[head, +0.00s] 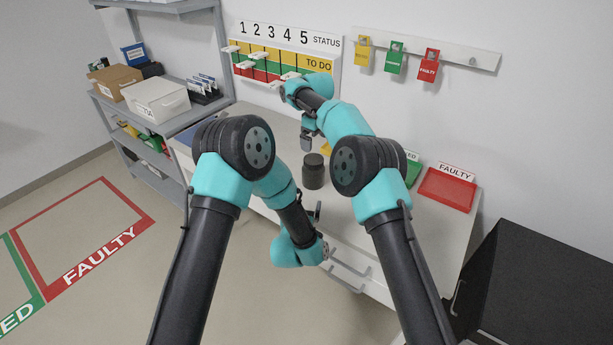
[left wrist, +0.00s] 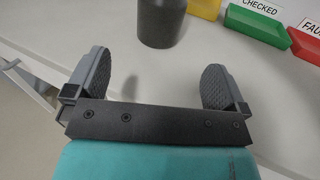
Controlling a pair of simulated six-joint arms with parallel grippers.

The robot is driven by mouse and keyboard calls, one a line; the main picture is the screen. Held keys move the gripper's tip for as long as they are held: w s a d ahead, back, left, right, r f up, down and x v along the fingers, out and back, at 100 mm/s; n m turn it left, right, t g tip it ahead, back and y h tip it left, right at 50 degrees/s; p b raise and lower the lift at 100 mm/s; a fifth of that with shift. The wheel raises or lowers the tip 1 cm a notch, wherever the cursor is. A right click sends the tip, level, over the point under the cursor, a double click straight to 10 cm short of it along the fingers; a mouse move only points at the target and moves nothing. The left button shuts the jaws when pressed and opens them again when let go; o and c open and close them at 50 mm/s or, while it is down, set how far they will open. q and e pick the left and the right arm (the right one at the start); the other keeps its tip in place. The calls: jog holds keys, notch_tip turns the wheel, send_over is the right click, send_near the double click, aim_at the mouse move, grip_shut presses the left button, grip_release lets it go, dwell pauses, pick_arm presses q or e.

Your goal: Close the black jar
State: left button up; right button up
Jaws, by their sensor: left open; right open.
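The black jar (head: 313,172) stands upright on the white table, between my two arms in the head view. A dark cap-like top part shows on it in the head view. In the left wrist view the lower part of the jar (left wrist: 160,22) shows at the top edge, and its top is cut off. My left gripper (head: 318,212) is low, near the front edge of the table; in the left wrist view its two fingers (left wrist: 158,88) are wide apart with nothing between them, short of the jar. My right gripper (head: 307,138) is open above and behind the jar.
Red (head: 447,189) and green (head: 413,172) trays stand at the table's right, with a yellow one partly hidden behind my right arm. A status board (head: 285,55) hangs on the wall. A shelf with boxes (head: 160,100) stands left. The tabletop around the jar is clear.

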aim_at(313, 171)
jog(key=shift+a+f, duration=0.15)
jog(key=shift+a, duration=0.1)
pick_arm(q)
jog(key=shift+s+f, duration=0.1)
jog(key=shift+s, duration=0.15)
jog(key=shift+w+d, duration=0.1)
jog(key=w+d, duration=0.1)
jog(key=w, duration=0.4)
jog(key=w+d, duration=0.1)
jog(key=w, duration=0.5)
jog(key=w+d, duration=0.1)
jog(key=w, duration=0.5)
